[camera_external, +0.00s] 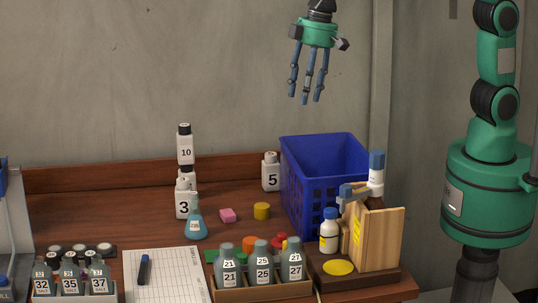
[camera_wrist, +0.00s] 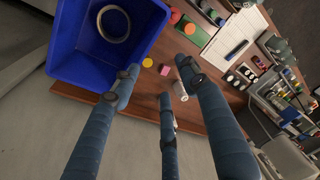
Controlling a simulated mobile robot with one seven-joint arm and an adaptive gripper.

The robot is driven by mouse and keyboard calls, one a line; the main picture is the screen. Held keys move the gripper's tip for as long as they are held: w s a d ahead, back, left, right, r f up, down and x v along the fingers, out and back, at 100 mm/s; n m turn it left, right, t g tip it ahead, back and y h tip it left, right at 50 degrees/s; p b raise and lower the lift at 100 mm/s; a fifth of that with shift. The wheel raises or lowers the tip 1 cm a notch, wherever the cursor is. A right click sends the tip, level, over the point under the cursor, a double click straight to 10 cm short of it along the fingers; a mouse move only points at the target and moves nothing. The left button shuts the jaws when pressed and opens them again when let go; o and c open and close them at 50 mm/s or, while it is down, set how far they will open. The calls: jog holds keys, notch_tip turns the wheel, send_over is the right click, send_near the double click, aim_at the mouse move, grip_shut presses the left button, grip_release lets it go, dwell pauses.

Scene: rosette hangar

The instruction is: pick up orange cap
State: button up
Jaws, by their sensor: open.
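My gripper (camera_external: 304,100) has three blue fingers. It hangs high above the back of the table, pointing down, open and empty. In the wrist view the fingers (camera_wrist: 162,80) are spread apart, and the cap is beyond their tips.
A tall blue bin (camera_external: 308,180) stands to the right, with a ring-shaped thing (camera_wrist: 113,23) inside. A blue flask (camera_external: 196,225), white bottles (camera_external: 183,203) and a wooden stand (camera_external: 380,240) stand nearby.

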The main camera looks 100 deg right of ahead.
jog(key=w+a+f+g, duration=0.1)
jog(key=w+a+f, duration=0.3)
jog(key=w+f, duration=0.45)
jog(key=m+g, duration=0.1)
jog(key=m, duration=0.1)
send_over(251, 242)
notch_tip(251, 242, down, 14)
jog(key=shift+a+f, duration=0.1)
jog(key=shift+f, duration=0.05)
jog(key=shift+f+b, duration=0.65)
jog(key=shift+f, duration=3.65)
jog(key=shift+f, duration=0.1)
jog(key=shift+f+b, duration=0.6)
jog(key=shift+f, duration=1.9)
jog(key=c, duration=0.5)
